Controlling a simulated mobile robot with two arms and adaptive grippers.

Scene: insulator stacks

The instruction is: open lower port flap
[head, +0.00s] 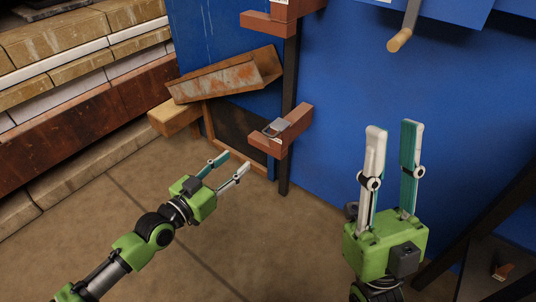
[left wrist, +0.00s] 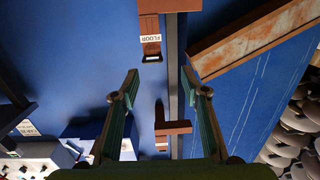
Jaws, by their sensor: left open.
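A rust-streaked brown flap (head: 225,80) juts out at a slant from the blue cabinet wall, above a wood-framed dark opening (head: 238,134). In the left wrist view the rusty flap (left wrist: 255,40) is at the upper right. My right gripper (head: 394,126) is open and empty, pointing up in front of the blue wall.
A brown bracket with a metal clasp (head: 280,127) sticks out on the dark post (head: 290,75) right of the opening. A bracket label reading "FLOOR" (left wrist: 151,38) shows in the left wrist view. A handle (head: 401,38) hangs upper right. Stacked boards (head: 80,110) stand left. Floor between is clear.

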